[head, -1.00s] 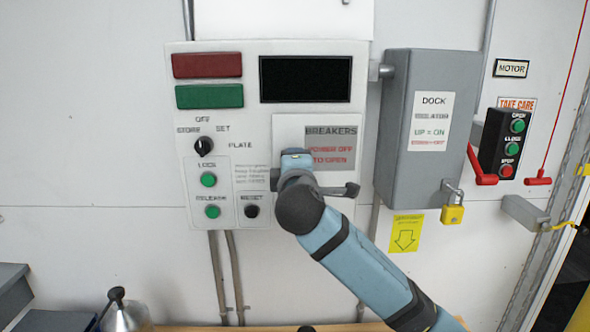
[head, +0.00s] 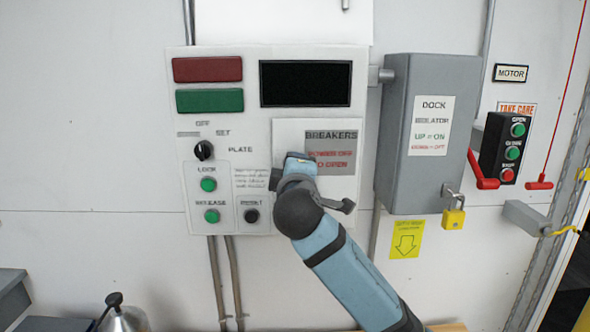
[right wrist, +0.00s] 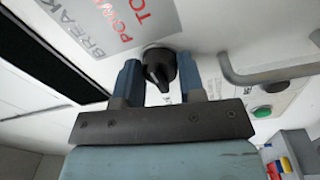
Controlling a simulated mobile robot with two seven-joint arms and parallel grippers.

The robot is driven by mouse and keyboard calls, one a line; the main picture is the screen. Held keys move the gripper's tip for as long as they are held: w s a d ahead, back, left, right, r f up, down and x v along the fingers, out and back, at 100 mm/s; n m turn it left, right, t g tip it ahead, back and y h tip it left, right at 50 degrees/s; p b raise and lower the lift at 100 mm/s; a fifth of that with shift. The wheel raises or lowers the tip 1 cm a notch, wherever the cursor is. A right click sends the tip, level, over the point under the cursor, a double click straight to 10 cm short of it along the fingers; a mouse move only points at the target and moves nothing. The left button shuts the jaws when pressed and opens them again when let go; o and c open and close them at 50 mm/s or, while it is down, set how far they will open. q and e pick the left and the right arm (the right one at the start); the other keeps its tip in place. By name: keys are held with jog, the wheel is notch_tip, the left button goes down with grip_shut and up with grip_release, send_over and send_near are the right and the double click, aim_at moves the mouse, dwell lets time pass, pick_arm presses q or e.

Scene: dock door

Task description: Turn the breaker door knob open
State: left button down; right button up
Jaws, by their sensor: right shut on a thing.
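The breaker door (head: 290,135) is a pale square panel with a grey "BREAKERS / POWER OFF TO OPEN" label, on the white control box. It looks flat and closed. Its black knob (right wrist: 158,68) shows in the right wrist view between the two blue fingers of my right gripper (right wrist: 160,82). The gripper is shut on the knob. In the head view my right gripper (head: 298,162) is at the lower part of the door and hides the knob. My left gripper is not in view.
The control box has a black selector (head: 203,150), green buttons and a dark display (head: 305,83). A grey isolator box (head: 420,170) with a yellow padlock (head: 453,217) juts out to the right. A bent grey bar (right wrist: 265,76) is beside the gripper in the right wrist view.

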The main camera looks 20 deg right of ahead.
jog(key=o, duration=0.9)
jog(key=b+v, duration=0.2)
jog(key=v, duration=1.2)
jog(key=shift+w+f, duration=0.1)
notch_tip(320, 180, down, 27)
jog(key=m+g+y+p, duration=0.2)
jog(key=g+y+p, duration=0.15)
jog(key=y, duration=0.25)
jog(key=s+d+f+m+g, duration=0.1)
jog(key=s+f+m, duration=0.1)
jog(key=s+f, duration=0.5)
jog(key=s+d+f+m+g+y+p, duration=0.1)
jog(key=s+f+m, duration=0.2)
jog(key=s+f, duration=0.4)
jog(key=s+d+f+m+g+y+p, duration=0.1)
jog(key=s+d+f+m, duration=0.1)
jog(key=s+f, duration=0.5)
jog(key=shift+s+f, duration=0.25)
jog(key=shift+f, duration=0.3)
